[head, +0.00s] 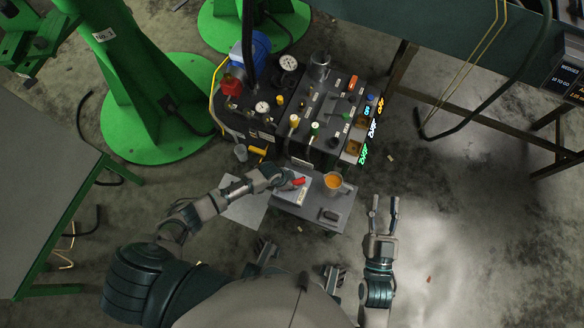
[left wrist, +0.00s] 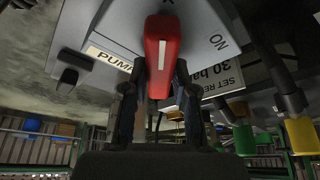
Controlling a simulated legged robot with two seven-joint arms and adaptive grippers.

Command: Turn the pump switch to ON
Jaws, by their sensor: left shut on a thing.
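The pump switch is a red handle (left wrist: 160,52) on a light grey box, large in the left wrist view. The head view also shows the red handle (head: 298,182) on top of the grey pump box (head: 308,194). "ON" is printed to the right of the handle and a label reading "PUM..." (left wrist: 108,58) is to its left. My left gripper (left wrist: 155,85) is shut on the red handle, with a finger on each side. In the head view it reaches the handle from the left. My right gripper (head: 382,208) is open and empty, to the right of the small table.
An orange-filled mug (head: 333,181) stands beside the pump box on the small table (head: 345,203). A dark control panel (head: 318,108) with gauges, valves and knobs is behind it. A green column base (head: 160,125) stands at the left.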

